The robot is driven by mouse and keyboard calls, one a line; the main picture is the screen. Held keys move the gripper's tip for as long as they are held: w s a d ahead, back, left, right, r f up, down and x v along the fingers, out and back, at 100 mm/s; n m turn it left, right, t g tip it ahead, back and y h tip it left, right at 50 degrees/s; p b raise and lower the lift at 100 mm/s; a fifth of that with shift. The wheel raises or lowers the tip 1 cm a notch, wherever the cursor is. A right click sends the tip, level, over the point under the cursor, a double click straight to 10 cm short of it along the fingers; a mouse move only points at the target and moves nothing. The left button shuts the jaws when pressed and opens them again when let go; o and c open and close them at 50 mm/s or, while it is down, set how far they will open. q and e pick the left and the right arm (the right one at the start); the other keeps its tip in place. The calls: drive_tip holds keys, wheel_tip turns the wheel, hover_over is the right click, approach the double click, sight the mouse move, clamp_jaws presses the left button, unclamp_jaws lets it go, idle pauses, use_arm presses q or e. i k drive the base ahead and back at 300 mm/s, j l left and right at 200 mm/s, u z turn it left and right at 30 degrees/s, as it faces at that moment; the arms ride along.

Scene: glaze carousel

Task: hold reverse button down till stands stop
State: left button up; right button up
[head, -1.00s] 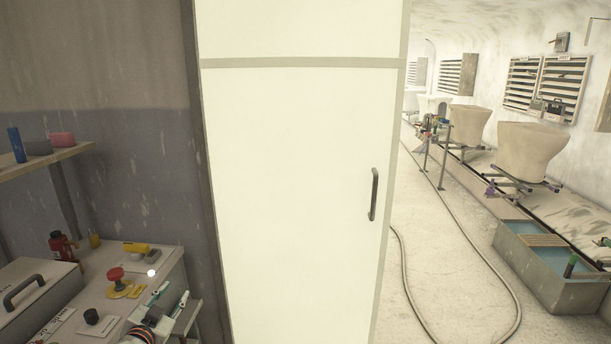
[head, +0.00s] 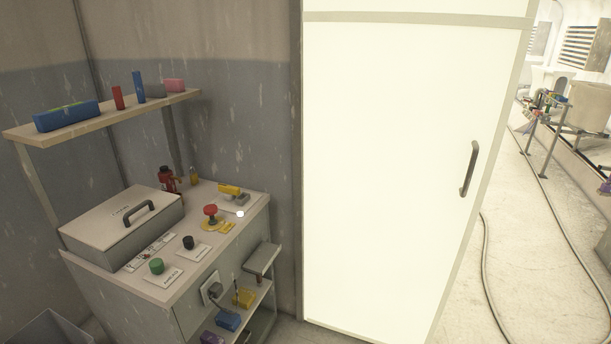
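The control cabinet (head: 215,245) stands at left in the head view. Its top carries a green button (head: 156,265) at the front, a black button (head: 188,242) behind it and a red mushroom button (head: 210,212) on a yellow base further back. Small labels lie beside the buttons; I cannot read which one says reverse. At the far right, a basin (head: 590,104) sits on one of the stands, cut off by the frame edge. Whether the stands are moving cannot be told. Neither of my grippers is in view, and nothing touches the buttons.
A lidded grey box (head: 122,228) with a handle takes up the cabinet's left side. A wall shelf (head: 105,115) with small blocks overhangs the back. A large pale door (head: 400,180) stands right of the cabinet. A hose (head: 490,270) runs along the floor beyond it.

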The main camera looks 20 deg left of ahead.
sight(188, 242)
drive_tip(key=u, duration=1.3)
drive_tip(key=i+j, duration=0.2)
drive_tip(key=j, duration=0.15)
drive_tip(key=i+j+z, duration=0.15)
drive_tip(key=j, duration=0.15)
drive_tip(key=i+j, duration=0.2)
drive_tip(key=j, duration=0.15)
drive_tip(key=i+j+z, duration=0.1)
drive_tip(key=j, duration=0.25)
drive_tip(key=i+j+z, duration=0.1)
drive_tip(key=j, duration=0.25)
drive_tip(key=i, duration=0.1)
